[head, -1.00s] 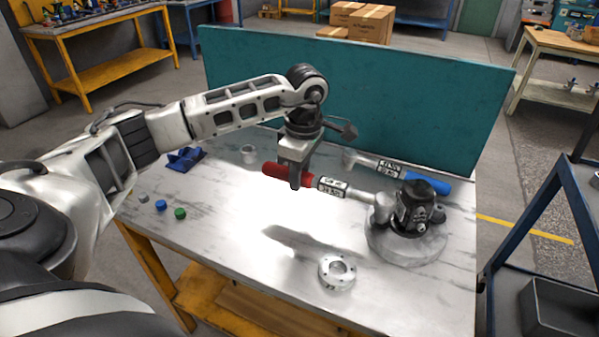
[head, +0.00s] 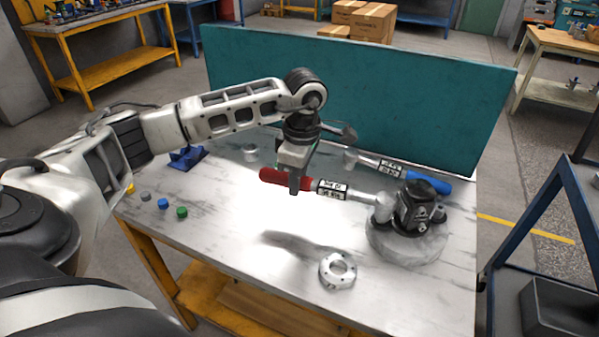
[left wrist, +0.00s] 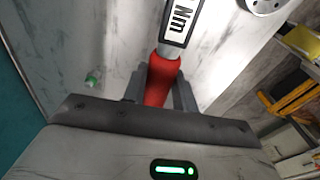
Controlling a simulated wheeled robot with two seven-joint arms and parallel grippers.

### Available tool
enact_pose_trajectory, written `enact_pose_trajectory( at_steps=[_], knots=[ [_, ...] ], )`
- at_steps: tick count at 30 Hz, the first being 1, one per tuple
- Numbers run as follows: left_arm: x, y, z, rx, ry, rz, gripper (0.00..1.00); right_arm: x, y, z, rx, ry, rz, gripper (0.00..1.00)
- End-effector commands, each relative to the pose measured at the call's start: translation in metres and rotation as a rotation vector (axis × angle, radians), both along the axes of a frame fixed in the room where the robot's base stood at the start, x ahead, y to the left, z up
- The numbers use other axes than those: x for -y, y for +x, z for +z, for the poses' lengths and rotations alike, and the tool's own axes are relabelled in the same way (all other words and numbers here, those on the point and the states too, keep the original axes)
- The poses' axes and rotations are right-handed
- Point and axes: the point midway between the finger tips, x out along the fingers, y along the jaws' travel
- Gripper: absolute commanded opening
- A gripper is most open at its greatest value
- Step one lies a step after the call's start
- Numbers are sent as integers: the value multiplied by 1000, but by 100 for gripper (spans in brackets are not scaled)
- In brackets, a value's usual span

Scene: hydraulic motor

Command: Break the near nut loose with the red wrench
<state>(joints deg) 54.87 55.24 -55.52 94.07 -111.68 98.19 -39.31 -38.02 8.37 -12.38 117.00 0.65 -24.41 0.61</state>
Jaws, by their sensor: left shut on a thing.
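The red wrench (head: 331,189) is held roughly level above the table, its red handle to the left and its grey head at the motor. My left gripper (head: 294,188) is shut on the red handle. In the left wrist view, the handle (left wrist: 162,82) lies between the two fingers (left wrist: 160,92). The black hydraulic motor (head: 417,205) stands on a round grey base (head: 405,245) at the table's right. The wrench head meets the motor's left side; I cannot tell how it sits on the near nut, which is hidden there. My right gripper is out of view.
A blue-handled wrench (head: 428,182) lies behind the motor, by the teal panel (head: 370,100). A metal ring (head: 338,270) lies near the front edge. Small caps (head: 163,204) and a blue part (head: 187,157) are at left.

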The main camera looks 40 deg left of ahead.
Motion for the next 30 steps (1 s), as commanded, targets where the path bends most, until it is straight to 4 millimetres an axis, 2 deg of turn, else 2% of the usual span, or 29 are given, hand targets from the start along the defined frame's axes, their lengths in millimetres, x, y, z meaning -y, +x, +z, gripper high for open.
enact_pose_trajectory(
  at_steps=[1,15,30],
  knots=[
    [2,-6,-6,-18,-1,10,0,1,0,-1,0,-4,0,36],
    [9,-20,-7,-19,-6,94,0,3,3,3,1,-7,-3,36],
    [11,-23,-7,-19,-8,107,0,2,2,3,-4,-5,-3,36]
  ],
)
